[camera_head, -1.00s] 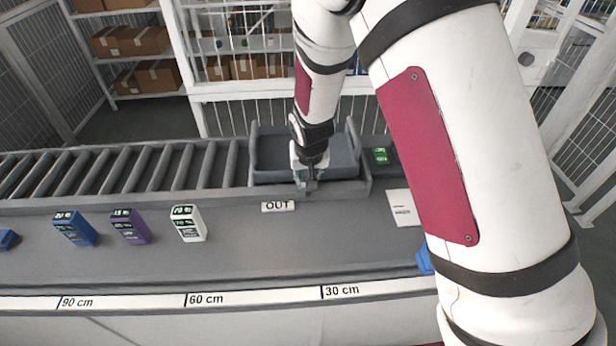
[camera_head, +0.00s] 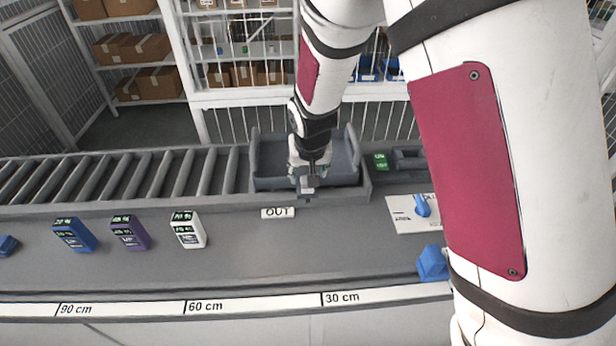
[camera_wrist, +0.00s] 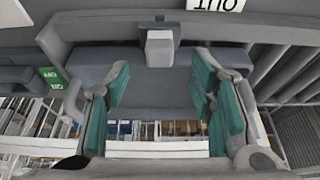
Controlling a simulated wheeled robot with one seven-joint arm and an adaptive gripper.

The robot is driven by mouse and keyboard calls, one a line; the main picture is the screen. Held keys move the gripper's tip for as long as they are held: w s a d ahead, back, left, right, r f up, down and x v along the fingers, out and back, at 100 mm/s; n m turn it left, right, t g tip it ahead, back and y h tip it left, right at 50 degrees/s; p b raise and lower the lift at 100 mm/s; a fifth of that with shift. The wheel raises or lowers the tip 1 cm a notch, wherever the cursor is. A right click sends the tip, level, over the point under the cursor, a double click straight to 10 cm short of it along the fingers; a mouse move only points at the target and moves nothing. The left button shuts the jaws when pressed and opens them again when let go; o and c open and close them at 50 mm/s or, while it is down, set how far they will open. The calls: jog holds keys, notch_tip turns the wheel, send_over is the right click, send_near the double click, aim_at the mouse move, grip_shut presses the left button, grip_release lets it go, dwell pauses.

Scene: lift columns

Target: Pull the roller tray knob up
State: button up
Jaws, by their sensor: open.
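The roller tray (camera_head: 268,160) is a grey open bin at the right end of the roller lane; it also shows in the wrist view (camera_wrist: 90,66). Its knob (camera_wrist: 160,48) is a pale grey square block at the middle of the tray's near wall. In the head view the knob (camera_head: 308,185) shows just below my gripper (camera_head: 308,172). In the wrist view my gripper (camera_wrist: 162,78) is open, its green-padded fingers wide apart. The knob lies centred between them sideways but beyond their tips, and nothing is held. Contact with the tray cannot be told.
An OUT label (camera_head: 278,212) lies in front of the tray. Blue, purple and white boxes (camera_head: 188,230) stand on the counter to the left. A green tag (camera_head: 381,161), a white sheet (camera_head: 405,215) and a blue block (camera_head: 432,264) are to the right.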

jog(key=v, duration=0.6)
jog(key=shift+r, duration=0.4)
jog(key=shift+s+r, duration=0.1)
jog(key=shift+s, duration=0.05)
jog(key=s+d+r, duration=0.5)
jog(key=s+r, duration=0.1)
jog(key=s, duration=0.2)
jog(key=s+d+r, duration=0.4)
jog(key=s+r, duration=0.2)
jog(key=s, duration=0.2)
jog(key=s+d+r+t, duration=0.1)
jog(key=s+d+r, duration=0.4)
jog(key=s+r, duration=0.2)
jog(key=shift+s+d, duration=0.35)
jog(key=shift+s, duration=0.75)
